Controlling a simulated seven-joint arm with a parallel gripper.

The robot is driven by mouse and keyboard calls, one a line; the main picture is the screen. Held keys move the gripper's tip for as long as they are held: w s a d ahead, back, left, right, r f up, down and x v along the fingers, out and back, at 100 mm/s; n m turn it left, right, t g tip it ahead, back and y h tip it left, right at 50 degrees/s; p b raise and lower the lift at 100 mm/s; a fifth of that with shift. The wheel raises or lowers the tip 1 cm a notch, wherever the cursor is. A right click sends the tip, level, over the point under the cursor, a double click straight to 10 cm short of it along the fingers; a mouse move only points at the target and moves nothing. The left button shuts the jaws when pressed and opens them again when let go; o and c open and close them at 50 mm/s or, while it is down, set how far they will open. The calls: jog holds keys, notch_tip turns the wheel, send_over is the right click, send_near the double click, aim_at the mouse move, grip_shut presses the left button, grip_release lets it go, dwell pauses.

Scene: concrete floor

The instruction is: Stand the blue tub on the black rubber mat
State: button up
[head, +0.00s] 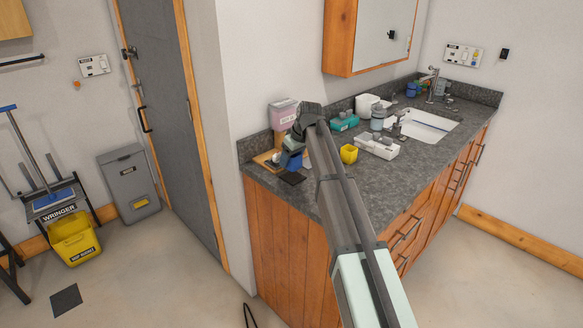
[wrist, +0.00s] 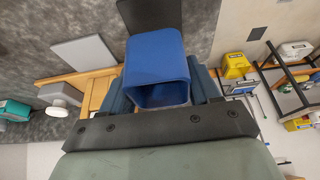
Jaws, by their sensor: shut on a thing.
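The blue tub (head: 294,161) is between the fingers of my gripper (head: 291,148), at the left end of the grey counter. In the wrist view the blue tub (wrist: 157,58) fills the space between the two fingers, with its open mouth toward the camera. My gripper (wrist: 161,88) is shut on it. The black rubber mat (head: 292,178) lies flat near the counter's front left edge, just below the tub in the picture. In the wrist view the mat (wrist: 150,14) shows beyond the tub, which hides part of it. I cannot tell whether the tub touches the mat.
A wooden tray (head: 263,159) lies left of the tub, with a pink-and-white box (head: 283,113) behind. A yellow cup (head: 349,154), teal container (head: 343,123) and white tray (head: 378,147) stand to the right. The sink (head: 428,127) is farther right.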

aim_at(292, 166)
jog(key=shift+f, duration=1.85)
jog(key=shift+f, duration=0.15)
jog(key=o, duration=1.2)
jog(key=shift+c, duration=0.2)
jog(key=v, duration=1.2)
